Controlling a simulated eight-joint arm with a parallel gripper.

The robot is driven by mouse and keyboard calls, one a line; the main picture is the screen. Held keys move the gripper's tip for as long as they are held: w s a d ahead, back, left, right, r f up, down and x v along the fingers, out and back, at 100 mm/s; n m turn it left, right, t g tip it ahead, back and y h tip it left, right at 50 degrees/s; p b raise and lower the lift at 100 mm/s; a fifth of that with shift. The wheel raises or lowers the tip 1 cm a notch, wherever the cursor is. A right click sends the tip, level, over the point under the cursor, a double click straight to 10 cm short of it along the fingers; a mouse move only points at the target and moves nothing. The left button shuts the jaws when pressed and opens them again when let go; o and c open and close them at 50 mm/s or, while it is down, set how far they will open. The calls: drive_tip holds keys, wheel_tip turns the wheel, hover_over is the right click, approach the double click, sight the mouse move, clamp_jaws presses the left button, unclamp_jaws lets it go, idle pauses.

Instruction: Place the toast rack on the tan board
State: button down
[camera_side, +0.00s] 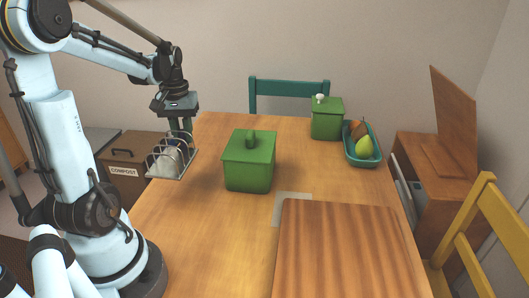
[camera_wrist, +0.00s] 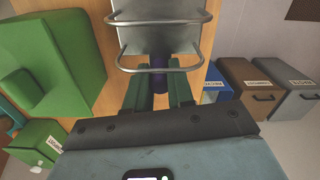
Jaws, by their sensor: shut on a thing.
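The toast rack (camera_side: 171,161), a grey metal rack with wire loops, hangs in my gripper (camera_side: 181,130) at the left edge of the table in the side view. My gripper is shut on one end of it, and the rack is held up, roughly level. In the wrist view the toast rack (camera_wrist: 160,38) shows its plate and two wire loops beyond the green fingers of my gripper (camera_wrist: 160,90). A dark purple part shows between the fingers. The tan board (camera_side: 350,250), striped wood, lies at the table's front right, apart from the rack, with nothing on it.
A green lidded box (camera_side: 249,165) stands between the rack and the board. Another green canister (camera_side: 327,119) and a teal dish (camera_side: 362,147) with fruit stand farther back. A grey mat (camera_side: 291,198) shows at the board's back-left corner. A compost bin (camera_side: 122,165) stands left of the table.

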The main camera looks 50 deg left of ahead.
wheel_tip(320, 180, up, 8)
drive_tip(key=shift+r, duration=0.25)
drive_tip(key=w+d+m, duration=0.5)
drive_tip(key=w+d, duration=0.2)
drive_tip(key=d, duration=0.6)
drive_tip(key=w+d+m, duration=0.4)
drive_tip(key=w+d, duration=0.4)
drive_tip(key=d, duration=0.5)
drive_tip(key=s+d+m, duration=0.3)
drive_tip(key=d, duration=0.7)
drive_tip(key=s+d+m, duration=0.3)
drive_tip(key=d, duration=0.7)
drive_tip(key=s+d+m, duration=0.3)
drive_tip(key=d, duration=0.7)
hover_over(375, 261)
wheel_tip(375, 261, down, 12)
drive_tip(key=shift+s+r, duration=0.1)
drive_tip(key=shift+r, duration=0.1)
drive_tip(key=shift+f, duration=2.1)
